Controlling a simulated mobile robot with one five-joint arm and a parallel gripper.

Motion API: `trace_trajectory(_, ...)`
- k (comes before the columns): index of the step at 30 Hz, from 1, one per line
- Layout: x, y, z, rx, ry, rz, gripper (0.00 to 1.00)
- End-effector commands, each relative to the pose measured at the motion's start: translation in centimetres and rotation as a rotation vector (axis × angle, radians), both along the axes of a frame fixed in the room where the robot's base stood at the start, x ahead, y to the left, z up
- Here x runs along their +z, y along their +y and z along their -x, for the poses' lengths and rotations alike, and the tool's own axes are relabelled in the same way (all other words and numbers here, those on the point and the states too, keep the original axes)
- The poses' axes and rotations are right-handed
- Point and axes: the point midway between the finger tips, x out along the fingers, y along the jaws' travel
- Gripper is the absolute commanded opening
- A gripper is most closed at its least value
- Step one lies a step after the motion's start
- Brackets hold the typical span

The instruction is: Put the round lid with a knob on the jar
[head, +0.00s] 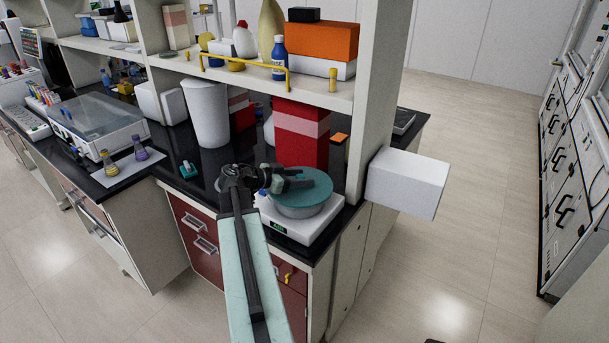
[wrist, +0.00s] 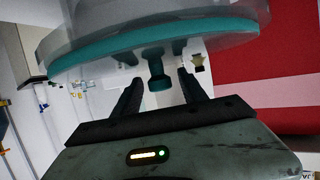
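The round teal lid (head: 322,186) lies on top of a grey, see-through round jar (head: 300,210), which stands on a white scale (head: 322,232) at the bench corner. In the wrist view the picture is turned over: the lid (wrist: 90,62) has the jar (wrist: 110,25) above it and its dark teal knob (wrist: 158,80) pointing down. My gripper (head: 303,179) is over the lid from the left. In the wrist view its two fingers (wrist: 160,88) stand on either side of the knob, with gaps visible on both sides. Whether the lid is fully seated cannot be told.
A tall red box (head: 301,140) stands right behind the jar. A white bin (head: 208,115) is behind to the left. A shelf (head: 328,94) with bottles and boxes hangs above, and its upright panel (head: 373,90) rises at the right. A white box (head: 408,184) juts out beyond that panel.

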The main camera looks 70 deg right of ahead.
Motion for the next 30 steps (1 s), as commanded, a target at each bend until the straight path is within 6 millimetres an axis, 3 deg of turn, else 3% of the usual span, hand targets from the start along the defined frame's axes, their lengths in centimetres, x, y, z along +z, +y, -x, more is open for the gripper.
trace_trajectory(5,0.2,0.0,0.0,-0.001,0.0,0.0,0.5)
trace_trajectory(8,1.3,0.0,0.1,-0.001,0.0,0.0,0.5)
trace_trajectory(21,4.6,7.6,-5.8,0.001,0.0,0.0,0.5)
trace_trajectory(30,4.9,8.9,-6.8,-0.002,0.0,0.0,0.5)
